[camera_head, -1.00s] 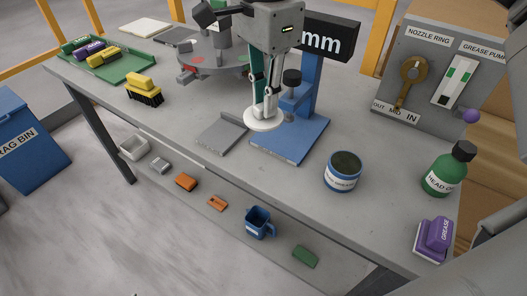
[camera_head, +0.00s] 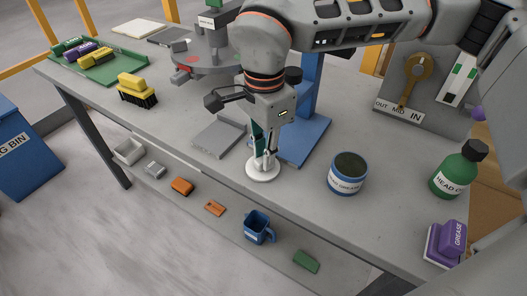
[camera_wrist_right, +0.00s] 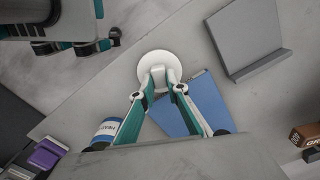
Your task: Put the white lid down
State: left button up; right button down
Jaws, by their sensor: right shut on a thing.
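The white lid (camera_head: 262,172) is a round disc with a raised knob. My right gripper (camera_head: 263,158) points down and is shut on the lid's knob. The lid is at the front part of the grey bench, just in front of the blue stand base; whether it touches the bench top cannot be told. In the right wrist view the lid (camera_wrist_right: 158,68) shows between my right fingertips (camera_wrist_right: 162,88), over the bench and beside the blue base. An open blue tin (camera_head: 346,174) with a grease label and a dark inside stands to the right.
The blue stand base (camera_head: 305,142) and a grey plate (camera_head: 219,138) are close by. A yellow brush (camera_head: 136,86) and a green tray (camera_head: 95,72) are left. A blue mug (camera_head: 258,227) is below.

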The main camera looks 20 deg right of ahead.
jog(key=shift+r, duration=0.15)
jog(key=c, duration=2.4)
grip_release()
jog(key=shift+f, duration=0.2)
jog(key=o, duration=0.4)
jog(key=shift+r, duration=0.1)
notch_tip(320, 180, up, 12)
jog(key=shift+r+p, duration=0.1)
jog(key=shift+p, duration=0.9)
